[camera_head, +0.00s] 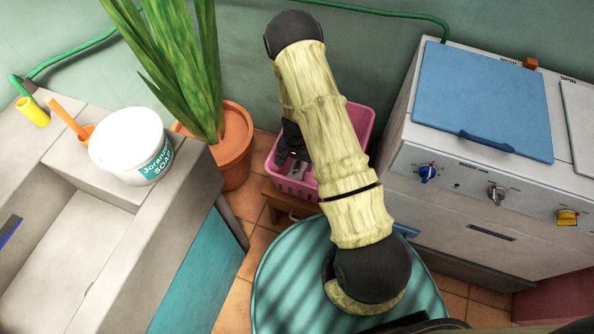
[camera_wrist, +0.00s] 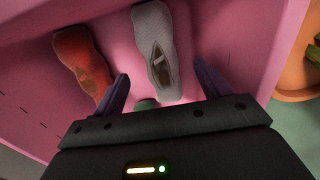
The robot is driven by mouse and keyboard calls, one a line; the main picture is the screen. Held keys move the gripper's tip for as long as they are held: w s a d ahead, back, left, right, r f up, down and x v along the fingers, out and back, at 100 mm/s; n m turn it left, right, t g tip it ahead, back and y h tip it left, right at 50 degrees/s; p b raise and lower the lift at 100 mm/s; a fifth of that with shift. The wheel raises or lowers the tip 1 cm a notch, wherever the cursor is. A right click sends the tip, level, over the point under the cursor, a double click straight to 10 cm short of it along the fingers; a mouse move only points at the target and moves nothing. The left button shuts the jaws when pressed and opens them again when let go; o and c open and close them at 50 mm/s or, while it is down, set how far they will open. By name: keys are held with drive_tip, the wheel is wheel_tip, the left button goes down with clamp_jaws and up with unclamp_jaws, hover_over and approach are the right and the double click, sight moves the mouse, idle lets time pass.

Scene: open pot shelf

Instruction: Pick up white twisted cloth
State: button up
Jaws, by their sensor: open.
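The white twisted cloth (camera_wrist: 158,38) lies in the pink basket, in the upper middle of the wrist view, with a dark fold in its middle. My gripper (camera_wrist: 161,72) is open, with one dark finger to each side of the cloth's lower part. I cannot tell how far the fingertips are above it. A red cloth (camera_wrist: 80,60) lies just left of the left finger. In the head view my gripper (camera_head: 295,160) reaches down into the pink basket (camera_head: 355,122), and my arm hides much of it.
A green item (camera_wrist: 146,104) shows partly behind my gripper. The basket walls stand close around it. A potted plant (camera_head: 232,145) stands left of the basket, and a white washing machine (camera_head: 440,165) right. A wooden stool (camera_head: 275,197) and a round teal surface (camera_head: 285,275) are in front.

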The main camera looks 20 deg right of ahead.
sight(297, 167)
drive_tip(key=f, duration=0.1)
drive_tip(key=f+b, duration=0.1)
drive_tip(key=f, duration=0.3)
drive_tip(key=shift+w+d+f, duration=0.1)
drive_tip(key=shift+w+d, duration=0.1)
drive_tip(key=shift+w, duration=0.05)
idle(0.4)
drive_tip(key=c, duration=1.2)
drive_tip(key=shift+o, duration=0.2)
wheel_tip(297, 167, up, 18)
drive_tip(key=p, duration=0.4)
